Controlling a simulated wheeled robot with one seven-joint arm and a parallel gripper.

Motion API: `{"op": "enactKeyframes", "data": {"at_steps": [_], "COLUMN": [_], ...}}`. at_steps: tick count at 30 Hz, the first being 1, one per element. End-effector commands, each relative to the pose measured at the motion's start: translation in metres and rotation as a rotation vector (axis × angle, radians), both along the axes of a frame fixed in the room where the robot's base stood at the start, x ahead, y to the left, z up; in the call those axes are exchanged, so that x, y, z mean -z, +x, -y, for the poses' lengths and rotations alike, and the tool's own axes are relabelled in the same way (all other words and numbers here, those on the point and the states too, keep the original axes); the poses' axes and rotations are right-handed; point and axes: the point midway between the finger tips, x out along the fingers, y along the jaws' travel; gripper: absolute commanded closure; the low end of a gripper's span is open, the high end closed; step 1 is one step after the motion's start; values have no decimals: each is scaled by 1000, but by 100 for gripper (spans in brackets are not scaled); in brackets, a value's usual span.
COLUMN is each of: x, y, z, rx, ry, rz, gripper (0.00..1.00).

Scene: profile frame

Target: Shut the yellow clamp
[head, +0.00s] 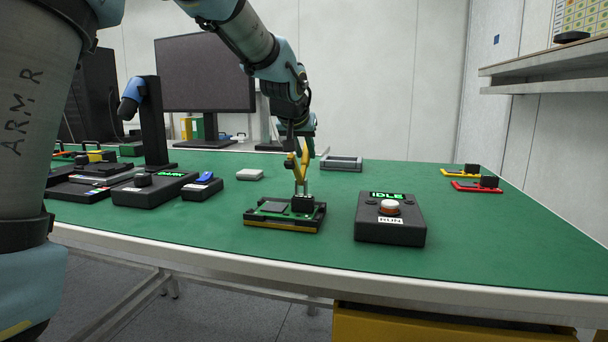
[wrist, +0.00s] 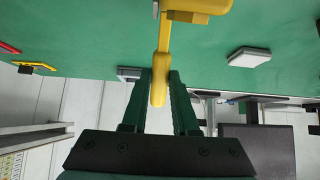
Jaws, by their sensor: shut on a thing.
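The yellow clamp (head: 304,162) stands on the right part of a low black fixture (head: 262,223) with a yellow front edge. A green circuit board (head: 270,208) lies on the fixture. The clamp's yellow lever points up. My gripper (head: 299,148) reaches down over the clamp and is shut on its lever. In the wrist view, the yellow lever of the clamp (wrist: 161,62) runs between the two dark green fingers of my gripper (wrist: 161,78). Part of the lever is hidden by the fingers in the head view.
A black box (head: 388,233) with a green IDLE display and a RUN button stands right of the fixture. A grey tray (head: 341,164) and white block (head: 250,175) lie behind. Black devices (head: 150,192) crowd the left. Red and yellow clamps (head: 476,187) lie at right.

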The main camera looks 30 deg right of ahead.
Motion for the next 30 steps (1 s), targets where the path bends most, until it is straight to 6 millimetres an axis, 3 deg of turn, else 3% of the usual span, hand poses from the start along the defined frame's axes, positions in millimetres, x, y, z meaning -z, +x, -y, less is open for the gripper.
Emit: {"op": "enactKeyframes", "data": {"at_steps": [1, 30], "x": [8, 2], "y": [-2, -25], "z": [0, -23], "rx": [2, 1], "ry": [-20, -302], "rz": [20, 323], "gripper": [100, 100]}}
